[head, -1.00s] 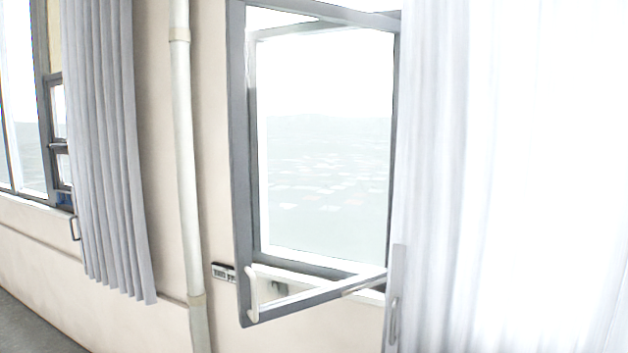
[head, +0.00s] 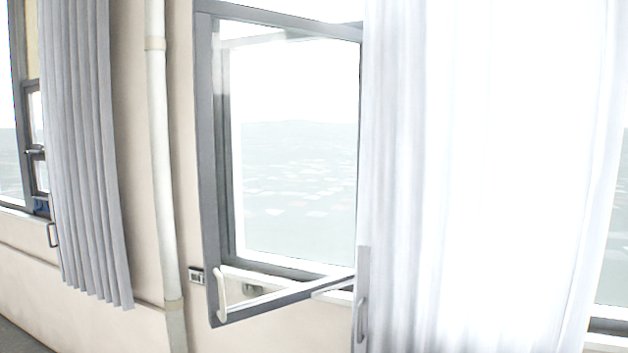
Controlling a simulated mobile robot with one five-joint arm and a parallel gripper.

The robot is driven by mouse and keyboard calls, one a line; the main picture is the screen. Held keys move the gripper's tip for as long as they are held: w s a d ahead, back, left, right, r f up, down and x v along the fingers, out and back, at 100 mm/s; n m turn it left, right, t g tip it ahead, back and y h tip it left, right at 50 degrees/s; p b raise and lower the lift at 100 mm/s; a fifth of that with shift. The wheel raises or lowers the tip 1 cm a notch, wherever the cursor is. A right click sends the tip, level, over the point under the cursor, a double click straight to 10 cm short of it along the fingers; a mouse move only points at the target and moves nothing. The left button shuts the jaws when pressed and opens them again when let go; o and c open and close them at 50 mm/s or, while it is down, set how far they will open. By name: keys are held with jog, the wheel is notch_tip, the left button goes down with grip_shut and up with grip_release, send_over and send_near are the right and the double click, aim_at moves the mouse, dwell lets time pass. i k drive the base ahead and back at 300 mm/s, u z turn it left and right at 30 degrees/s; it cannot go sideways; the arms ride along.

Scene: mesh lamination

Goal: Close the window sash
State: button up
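The window sash (head: 207,170) has a grey frame and stands open, swung out from the window opening into the room. Its lower rail (head: 275,303) runs slanting from the near lower left corner back to the right. A white handle (head: 221,294) is on the sash's lower left corner. The fixed window frame (head: 290,265) shows behind the sash, with a bright view outside. My gripper is not in view.
A white curtain (head: 480,170) hangs to the right of the sash, with a grey handled edge (head: 361,305) beside it. A grey curtain (head: 85,150) and a vertical white pipe (head: 161,150) are on the left. A small wall box (head: 196,276) sits behind the sash.

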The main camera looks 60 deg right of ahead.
aim_at(218, 315)
jog(key=z, duration=2.9)
jog(key=k, duration=0.9)
jog(key=u, duration=1)
jog(key=i, duration=1)
